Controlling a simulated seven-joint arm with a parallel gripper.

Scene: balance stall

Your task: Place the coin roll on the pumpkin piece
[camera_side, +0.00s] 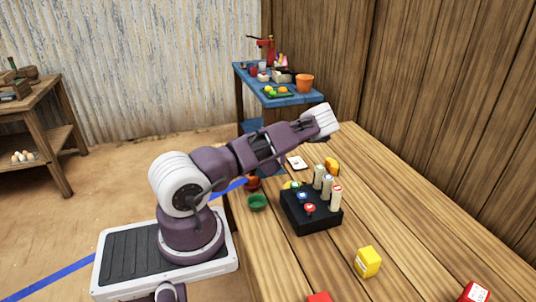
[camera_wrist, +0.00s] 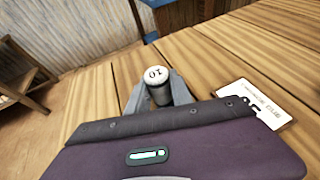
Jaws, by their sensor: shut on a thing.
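In the wrist view my gripper (camera_wrist: 157,95) is shut on a coin roll (camera_wrist: 156,79), a pale-topped cylinder marked 10, with a finger on each side. In the side view my white wrist (camera_side: 320,121) is raised over the far part of the table, and the fingers and held roll are hidden. An orange-yellow piece (camera_side: 332,167), likely the pumpkin piece, lies on the table below and slightly right of the wrist, behind the black rack. It does not show in the wrist view.
A black rack (camera_side: 312,215) holds several upright pale rolls and coloured pieces. A yellow box (camera_side: 368,262) stands in front.

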